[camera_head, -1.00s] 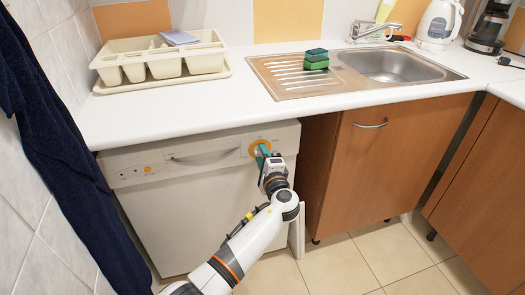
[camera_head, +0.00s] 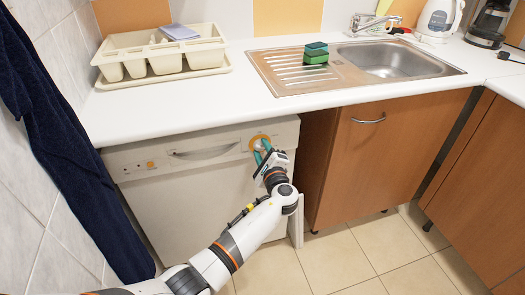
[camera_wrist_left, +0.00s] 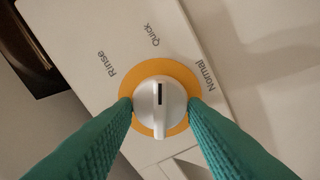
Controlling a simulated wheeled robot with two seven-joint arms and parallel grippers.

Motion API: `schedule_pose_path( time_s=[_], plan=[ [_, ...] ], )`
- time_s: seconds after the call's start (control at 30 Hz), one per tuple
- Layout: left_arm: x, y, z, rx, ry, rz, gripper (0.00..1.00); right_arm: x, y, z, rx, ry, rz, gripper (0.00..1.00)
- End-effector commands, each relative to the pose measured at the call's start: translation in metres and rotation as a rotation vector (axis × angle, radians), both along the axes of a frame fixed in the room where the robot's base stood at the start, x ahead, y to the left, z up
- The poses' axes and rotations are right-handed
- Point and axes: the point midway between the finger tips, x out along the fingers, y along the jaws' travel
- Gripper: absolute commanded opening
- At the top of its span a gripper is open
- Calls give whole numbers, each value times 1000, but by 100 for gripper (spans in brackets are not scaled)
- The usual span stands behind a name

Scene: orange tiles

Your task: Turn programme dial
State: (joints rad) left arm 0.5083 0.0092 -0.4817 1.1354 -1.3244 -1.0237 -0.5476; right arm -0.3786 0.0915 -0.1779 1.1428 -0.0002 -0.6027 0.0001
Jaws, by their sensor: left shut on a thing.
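The programme dial is a white knob (camera_wrist_left: 160,115) with a black mark, set on an orange disc (camera_wrist_left: 150,67) on the dishwasher's front panel. In the left wrist view the mark points up, roughly at the word "Quick". "Rinse" is to its left and "Normal" to its right. My left gripper (camera_head: 262,151) is shut on the knob, with one green finger on each side of it. The head view shows the gripper at the orange disc (camera_head: 255,138), partly covering it. My right gripper is not in view.
The white dishwasher (camera_head: 190,215) stands under the worktop (camera_head: 190,105), its handle (camera_head: 203,153) left of the dial. A dark blue towel (camera_head: 70,170) hangs at the left. A wooden cabinet (camera_head: 365,165) stands to the right. Tiled floor (camera_head: 345,255) is clear in front.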

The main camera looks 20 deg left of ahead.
Motion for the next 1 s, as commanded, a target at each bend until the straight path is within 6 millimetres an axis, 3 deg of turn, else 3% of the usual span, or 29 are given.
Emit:
schedule_pose_path(
  time_s=[0.13, 0.17, 0.27, 0.67, 1.0],
  plan=[
    [1, 0, 1, 0, -3, -2, 16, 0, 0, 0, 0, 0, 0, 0],
    [1, 0, 2, 0, -3, -2, 42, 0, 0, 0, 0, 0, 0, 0],
    [1, 0, 1, 0, -3, -2, 59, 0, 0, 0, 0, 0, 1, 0],
    [-7, -5, 0, -2, 0, -2, 60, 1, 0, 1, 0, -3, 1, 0],
    [-62, -43, 0, -2, 0, -3, 60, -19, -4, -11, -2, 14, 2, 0]
  ],
)
